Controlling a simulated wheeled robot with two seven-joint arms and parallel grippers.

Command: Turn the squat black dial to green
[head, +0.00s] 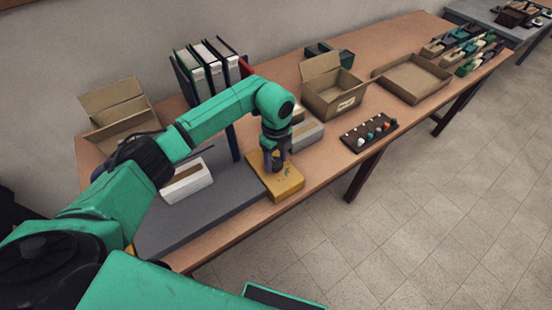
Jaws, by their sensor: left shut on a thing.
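A yellow box (287,188) stands near the front edge of the table, partly on the grey mat. Small green marks show on its top, but they are too small to read. My left gripper (275,165) points down over the back part of this box and is shut on the black dial there. The gripper's fingers hide most of the dial, so I cannot tell which way it points. My right gripper is not in view.
A white open box (187,183) stands on the grey mat (205,213) to the left. A grey box (308,134) is just behind the yellow box. Open cardboard boxes (332,94), binders (214,66) and a dark rack (369,136) stand around the wooden table.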

